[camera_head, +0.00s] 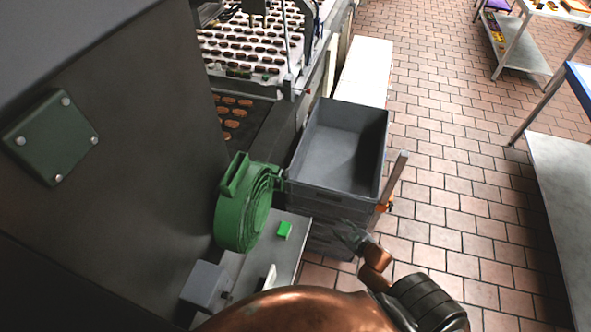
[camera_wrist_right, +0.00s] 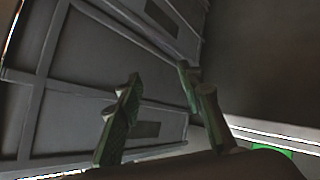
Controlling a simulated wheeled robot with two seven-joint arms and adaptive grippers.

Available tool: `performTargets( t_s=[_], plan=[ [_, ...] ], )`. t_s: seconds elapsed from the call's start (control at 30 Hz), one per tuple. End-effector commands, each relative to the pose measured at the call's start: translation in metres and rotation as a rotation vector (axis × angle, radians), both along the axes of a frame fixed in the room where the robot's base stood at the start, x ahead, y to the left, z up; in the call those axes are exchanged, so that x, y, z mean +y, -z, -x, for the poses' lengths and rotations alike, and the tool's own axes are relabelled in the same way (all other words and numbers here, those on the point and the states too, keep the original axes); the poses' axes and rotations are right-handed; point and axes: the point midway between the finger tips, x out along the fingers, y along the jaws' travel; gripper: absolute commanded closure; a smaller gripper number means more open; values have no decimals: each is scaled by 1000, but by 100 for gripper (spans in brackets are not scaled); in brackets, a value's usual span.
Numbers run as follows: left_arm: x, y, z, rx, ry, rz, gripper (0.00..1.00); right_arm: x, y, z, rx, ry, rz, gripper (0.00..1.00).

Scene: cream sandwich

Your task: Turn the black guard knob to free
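A large green coiled round part (camera_head: 245,207) stands at the dark machine housing in the head view. A small grey box (camera_head: 205,286) sits low at the housing. My right gripper (camera_head: 350,236) is over the right side of the stacked grey crates, apart from the round part. In the right wrist view its green fingers (camera_wrist_right: 159,75) stand apart with nothing between them, facing grey ribbed panels. My left gripper is not in view.
An empty grey crate (camera_head: 379,150) tops a stack by the machine. A tray (camera_head: 222,62) holds rows of small cakes behind. Tiled floor (camera_head: 450,190) lies open to the right, before a metal table (camera_head: 562,175).

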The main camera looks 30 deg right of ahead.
Motion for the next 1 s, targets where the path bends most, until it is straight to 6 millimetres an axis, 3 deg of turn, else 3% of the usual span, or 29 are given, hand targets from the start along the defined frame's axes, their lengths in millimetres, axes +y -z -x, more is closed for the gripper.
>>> performTargets(
  t_s=[0.03, 0.1, 0.27, 0.4, 0.5, 0.6, 0.7, 0.87, 1.0],
  plan=[
    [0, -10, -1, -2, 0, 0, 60, 3, -43, -15, -54, -31, 14, 66],
    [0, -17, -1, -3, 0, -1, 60, 10, -92, -32, -121, -72, 30, 66],
    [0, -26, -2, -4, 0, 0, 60, 25, -193, -62, -320, -260, 76, 66],
    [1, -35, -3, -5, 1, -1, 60, 55, -275, -70, -482, -477, 99, 66],
    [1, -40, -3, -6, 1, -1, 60, 80, -322, -65, -568, -631, 104, 66],
    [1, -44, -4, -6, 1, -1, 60, 101, -354, -55, -626, -756, 101, 66],
    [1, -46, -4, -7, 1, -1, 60, 114, -371, -47, -655, -829, 95, 66],
    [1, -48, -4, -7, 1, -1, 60, 126, -377, -54, -669, -856, 91, 66],
    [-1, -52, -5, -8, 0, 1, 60, 140, -378, -71, -670, -854, 91, 66]
  ],
)
